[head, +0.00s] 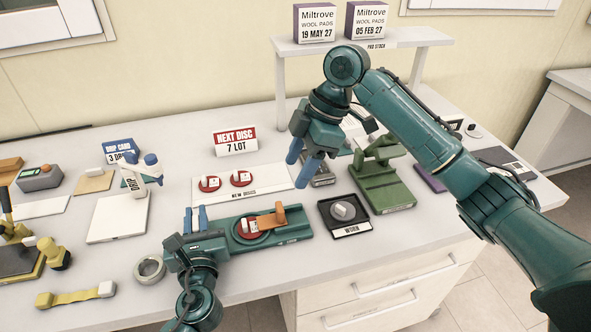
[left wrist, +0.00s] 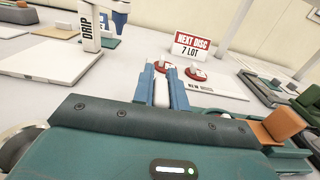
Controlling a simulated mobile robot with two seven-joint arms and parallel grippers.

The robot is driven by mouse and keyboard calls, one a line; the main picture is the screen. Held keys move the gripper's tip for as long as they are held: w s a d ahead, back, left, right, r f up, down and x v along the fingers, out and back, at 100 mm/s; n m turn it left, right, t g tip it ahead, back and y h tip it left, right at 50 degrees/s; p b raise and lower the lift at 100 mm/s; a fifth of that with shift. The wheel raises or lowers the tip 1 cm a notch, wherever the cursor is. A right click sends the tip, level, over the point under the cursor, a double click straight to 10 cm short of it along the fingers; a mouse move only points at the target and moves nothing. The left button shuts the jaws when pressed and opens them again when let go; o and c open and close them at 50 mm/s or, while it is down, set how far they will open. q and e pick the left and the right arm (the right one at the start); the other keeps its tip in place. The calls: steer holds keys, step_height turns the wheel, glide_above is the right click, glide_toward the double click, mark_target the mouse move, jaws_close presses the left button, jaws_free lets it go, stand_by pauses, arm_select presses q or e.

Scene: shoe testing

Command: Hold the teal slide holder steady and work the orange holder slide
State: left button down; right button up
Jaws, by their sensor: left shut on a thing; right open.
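The teal slide holder (head: 292,233) lies at the front middle of the table. A red disc with a white piece on it (head: 249,229) sits in its round opening. The orange holder slide (head: 270,219) lies across the holder, right of the disc, with an upright tab; it also shows in the left wrist view (left wrist: 284,124). My left gripper (head: 195,220) is shut at the holder's left end. In the left wrist view a pale piece shows between its fingers (left wrist: 161,90); the exact grip is hidden. My right gripper (head: 303,157) is open, raised behind the holder.
Two red discs with white pieces lie on a white mat (head: 265,179) behind the holder. A black WORN tray (head: 346,228) holds a grey piece to its right. A green press (head: 382,180) stands behind that tray. A tape roll (head: 150,270) lies left of my left gripper.

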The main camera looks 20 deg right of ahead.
arm_select(q)
steer(key=c, duration=1.3)
jaws_free()
steer(key=shift+s, duration=0.1)
